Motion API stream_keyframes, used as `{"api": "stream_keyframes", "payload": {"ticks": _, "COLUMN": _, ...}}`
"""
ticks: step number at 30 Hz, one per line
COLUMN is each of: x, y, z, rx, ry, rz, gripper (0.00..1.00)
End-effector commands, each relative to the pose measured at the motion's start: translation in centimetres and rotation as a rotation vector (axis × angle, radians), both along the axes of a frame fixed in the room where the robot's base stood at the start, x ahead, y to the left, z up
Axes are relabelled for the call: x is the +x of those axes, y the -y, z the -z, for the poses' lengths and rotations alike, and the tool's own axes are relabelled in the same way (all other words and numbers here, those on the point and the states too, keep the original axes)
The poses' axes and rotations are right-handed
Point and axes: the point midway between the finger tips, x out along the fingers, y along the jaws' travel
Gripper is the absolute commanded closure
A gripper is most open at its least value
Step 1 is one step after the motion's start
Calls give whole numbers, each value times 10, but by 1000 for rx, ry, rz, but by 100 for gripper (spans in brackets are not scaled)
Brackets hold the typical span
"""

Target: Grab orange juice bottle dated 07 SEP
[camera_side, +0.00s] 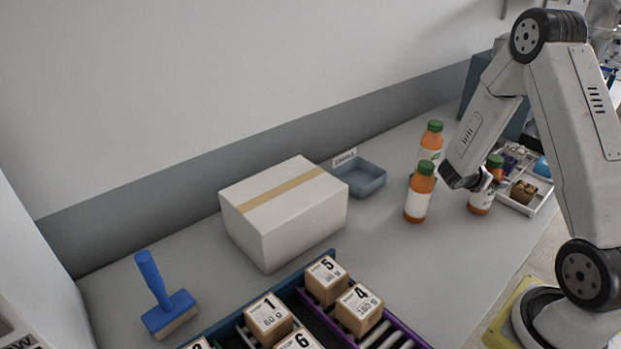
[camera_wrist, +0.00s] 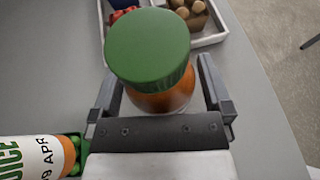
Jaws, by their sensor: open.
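Three orange juice bottles with green caps and white labels stand on the grey table in the side view: a front one (camera_side: 419,193), a back one (camera_side: 432,140) and a right one (camera_side: 480,203). My gripper (camera_side: 482,182) is at the right bottle, open, with a finger on either side of it. In the wrist view that bottle's green cap (camera_wrist: 148,46) and orange body (camera_wrist: 163,97) are between the open fingers (camera_wrist: 160,98); its label is hidden there. Another bottle (camera_wrist: 38,158) at lower left in the wrist view shows "JUICE" and "09 APR".
A white divided tray (camera_side: 541,207) with small items is right of the bottles. A blue tray (camera_side: 361,185), a white box (camera_side: 284,220), a blue brush (camera_side: 168,312) and a bin of numbered boxes (camera_side: 290,299) are to the left. Clear table lies in front of the bottles.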

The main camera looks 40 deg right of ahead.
Motion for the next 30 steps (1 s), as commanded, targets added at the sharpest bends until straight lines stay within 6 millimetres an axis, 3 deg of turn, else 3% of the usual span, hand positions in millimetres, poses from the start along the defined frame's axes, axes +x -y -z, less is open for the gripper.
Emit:
{"api": "stream_keyframes", "payload": {"ticks": 4, "x": 0, "y": 0, "z": 0, "rx": 0, "ry": 0, "rz": 0, "gripper": 0}}
{"api": "stream_keyframes", "payload": {"ticks": 12, "x": 0, "y": 0, "z": 0, "rx": 0, "ry": 0, "rz": 0, "gripper": 86}}
{"api": "stream_keyframes", "payload": {"ticks": 14, "x": 0, "y": 0, "z": -1, "rx": -2, "ry": 1, "rz": -1, "gripper": 100}}
{"api": "stream_keyframes", "payload": {"ticks": 30, "x": 1, "y": 0, "z": -13, "rx": -3, "ry": 2, "rz": 0, "gripper": 100}}
